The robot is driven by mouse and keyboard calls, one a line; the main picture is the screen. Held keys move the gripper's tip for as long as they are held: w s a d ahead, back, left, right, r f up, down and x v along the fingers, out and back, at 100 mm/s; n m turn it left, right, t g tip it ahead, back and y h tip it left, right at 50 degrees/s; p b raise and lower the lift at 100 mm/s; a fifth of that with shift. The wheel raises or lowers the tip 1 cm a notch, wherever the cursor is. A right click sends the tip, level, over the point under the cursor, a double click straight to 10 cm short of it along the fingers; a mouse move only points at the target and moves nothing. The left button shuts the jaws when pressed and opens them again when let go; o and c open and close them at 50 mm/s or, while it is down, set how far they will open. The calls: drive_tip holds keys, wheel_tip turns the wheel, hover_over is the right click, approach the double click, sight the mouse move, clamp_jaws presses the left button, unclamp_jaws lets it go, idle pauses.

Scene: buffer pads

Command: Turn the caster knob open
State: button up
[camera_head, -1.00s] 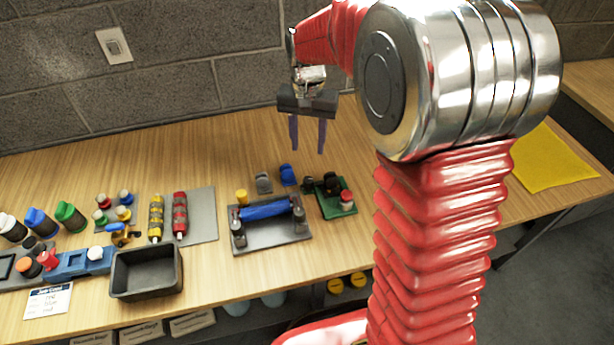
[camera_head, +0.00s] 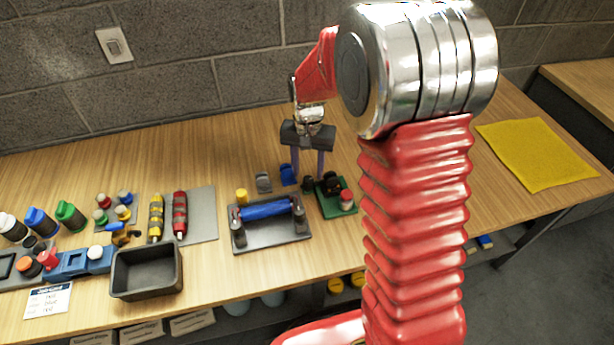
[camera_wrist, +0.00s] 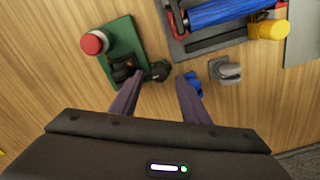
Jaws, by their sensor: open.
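A green plate (camera_head: 338,204) carries a dark block (camera_head: 331,183) and a red-topped post (camera_head: 347,201). A small dark knob-like piece (camera_head: 308,184) sits at the plate's left edge; I cannot tell for certain that it is the caster knob. My gripper (camera_head: 309,177) is open and points down over this piece. In the wrist view, the dark piece (camera_wrist: 158,70) shows near the gap between the fingertips of my gripper (camera_wrist: 162,78), close to the left one. The right fingertip partly covers a blue piece (camera_wrist: 194,82). Contact cannot be told.
A grey piece (camera_head: 263,182) stands left of the blue piece (camera_head: 287,174). A dark tray with a blue roller (camera_head: 265,210) lies in front. A black bin (camera_head: 147,271) stands further left. A yellow cloth (camera_head: 538,153) lies at the right. The bench behind is clear.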

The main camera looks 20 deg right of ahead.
sight(307, 179)
drive_tip(key=shift+f, duration=1.85)
drive_tip(key=shift+c, duration=0.3)
drive_tip(key=c, duration=0.9)
drive_tip(key=shift+a, duration=0.2)
drive_tip(key=shift+c, duration=0.5)
drive_tip(key=shift+d, duration=0.1)
